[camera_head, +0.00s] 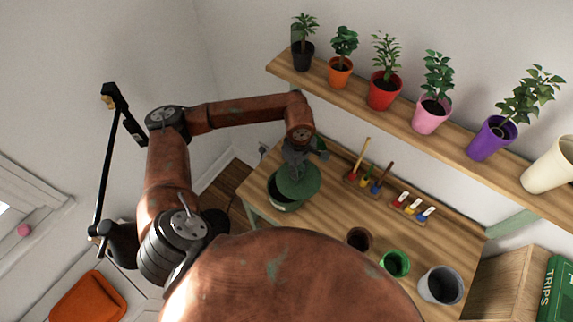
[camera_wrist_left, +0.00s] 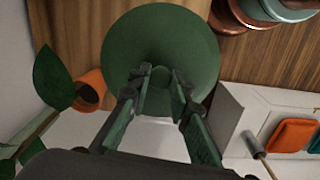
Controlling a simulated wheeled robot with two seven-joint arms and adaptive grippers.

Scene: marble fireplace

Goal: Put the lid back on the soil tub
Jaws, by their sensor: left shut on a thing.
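The lid (camera_head: 303,181) is a round dark green disc with a small knob. My left gripper (camera_head: 298,153) is shut on this knob, and the grip shows in the left wrist view (camera_wrist_left: 160,78), where the lid (camera_wrist_left: 185,38) fills the upper middle. The soil tub (camera_head: 284,205) stands on the wooden bench, partly hidden under the lid; its pale, dark-edged lower left side shows. The lid lies over the tub's upper right in the head view, off-centre. I cannot tell whether they touch. My right gripper is not in view.
Small tools in wooden holders (camera_head: 368,182) stand along the bench's back. A brown pot (camera_head: 359,240), a green pot (camera_head: 396,263) and a grey pot (camera_head: 441,286) stand at the front right. A shelf (camera_head: 420,142) of potted plants hangs above. The bench middle is clear.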

